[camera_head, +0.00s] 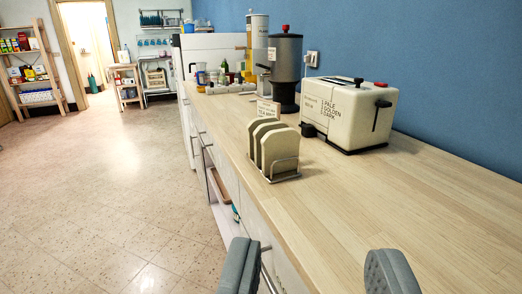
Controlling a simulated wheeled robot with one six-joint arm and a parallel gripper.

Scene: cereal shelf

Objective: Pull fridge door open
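My gripper (315,268) shows as two grey padded fingertips at the bottom edge. They are wide apart with nothing between them, over the front edge of the wooden counter. A white boxy appliance (212,48) stands at the far end of the counter, with a dark handle-like part on its left side. It may be the fridge, but I cannot tell for sure. My gripper is far from it. Its lower part is hidden behind the counter and the items on it.
The wooden counter (330,190) runs along the blue wall, holding a cream toaster (345,112), a toast rack (272,150), a dark dispenser (285,70) and several jars. Drawer handles stick out along its front. The tiled floor (110,185) is clear to the left; a wooden shelf (48,65) stands far left.

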